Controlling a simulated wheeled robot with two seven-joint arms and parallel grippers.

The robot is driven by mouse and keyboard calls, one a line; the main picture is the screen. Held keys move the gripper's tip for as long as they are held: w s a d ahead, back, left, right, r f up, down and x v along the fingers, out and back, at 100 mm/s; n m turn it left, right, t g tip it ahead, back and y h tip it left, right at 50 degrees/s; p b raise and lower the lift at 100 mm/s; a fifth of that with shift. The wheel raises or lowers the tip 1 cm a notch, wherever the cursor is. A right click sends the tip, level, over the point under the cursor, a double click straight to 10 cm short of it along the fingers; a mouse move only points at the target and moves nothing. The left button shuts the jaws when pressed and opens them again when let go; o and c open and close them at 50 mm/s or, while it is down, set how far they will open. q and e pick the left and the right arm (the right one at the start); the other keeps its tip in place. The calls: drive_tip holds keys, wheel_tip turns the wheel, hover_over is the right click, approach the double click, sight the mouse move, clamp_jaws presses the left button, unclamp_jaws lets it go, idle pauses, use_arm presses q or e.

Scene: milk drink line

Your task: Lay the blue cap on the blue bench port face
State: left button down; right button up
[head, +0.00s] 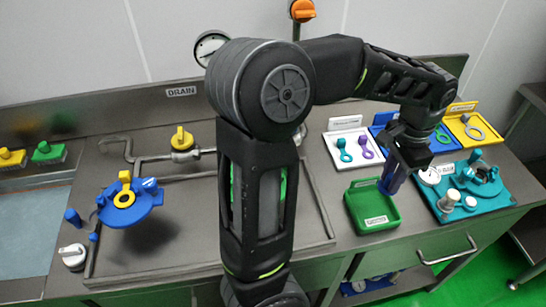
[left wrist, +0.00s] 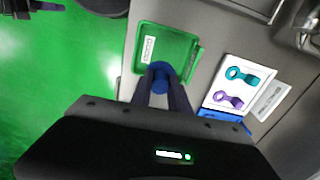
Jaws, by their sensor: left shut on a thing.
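My left gripper (head: 390,185) points down over the right edge of the green tray (head: 351,215). In the left wrist view its two fingers (left wrist: 161,85) are shut on a small blue piece, the blue cap (left wrist: 160,72), with the green tray (left wrist: 142,72) behind it. I cannot tell whether the cap touches the tray. The blue port (head: 150,203) is at the left of the bench, with a yellow ring (head: 124,198) on its face and a yellow knob above. My right gripper is not in view.
A white tray (head: 338,136) with teal and purple pieces, a blue tray (head: 377,129) and a yellow tray (head: 484,122) stand behind. A teal board (head: 480,207) with fittings is at right. My arm crosses the middle. Pipework with a yellow valve (head: 181,139) is behind the port.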

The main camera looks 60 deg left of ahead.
use_arm(q)
drive_tip(key=w+d+f+n, duration=0.1)
drive_tip(key=w+d+f, duration=0.1)
drive_tip(key=w+d, duration=0.1)
drive_tip(key=w+d+f+n, duration=0.1)
drive_tip(key=w+d+f, duration=0.1)
drive_tip(key=w+d, duration=0.1)
drive_tip(key=w+d+f+n, duration=0.1)
drive_tip(key=w+d+f, duration=0.1)
drive_tip(key=d, duration=0.3)
drive_tip(key=shift+w+d+f, duration=0.1)
drive_tip(key=shift+w+f, duration=0.15)
drive_tip(key=shift+w, duration=0.2)
drive_tip(key=shift+s, duration=0.1)
